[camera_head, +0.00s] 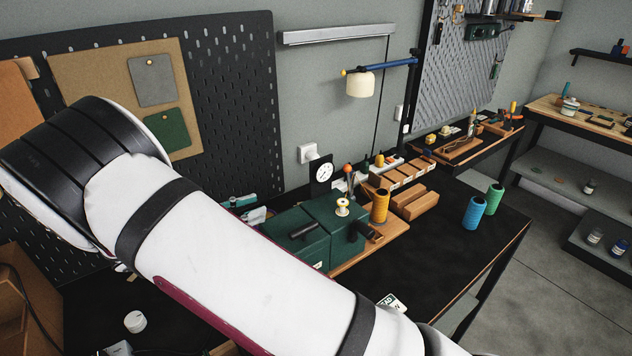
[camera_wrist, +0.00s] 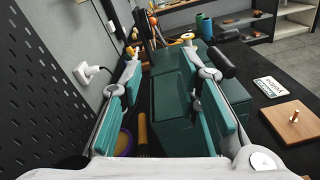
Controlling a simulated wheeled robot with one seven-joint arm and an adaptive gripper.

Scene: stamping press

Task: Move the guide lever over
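My gripper (camera_wrist: 162,65) shows in the wrist view with its two teal-padded fingers wide apart and nothing held between them. Beyond and between the fingers is the dark green press (camera_wrist: 175,95), partly covered by the right finger. The press also stands on the bench in the head view (camera_head: 325,212), with my arm across its front. A black cylindrical handle (camera_head: 365,229) sticks out at its right; it shows in the wrist view (camera_wrist: 222,64) right of the right finger. A short black bar (camera_head: 303,230) lies on the press top. I cannot tell which part is the guide lever.
A cream-and-yellow spool (camera_head: 342,207) sits at the press top. Two thread spools are farther right. A wooden board with a peg (camera_wrist: 292,122) lies right of the press. The bench's right front is mostly clear.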

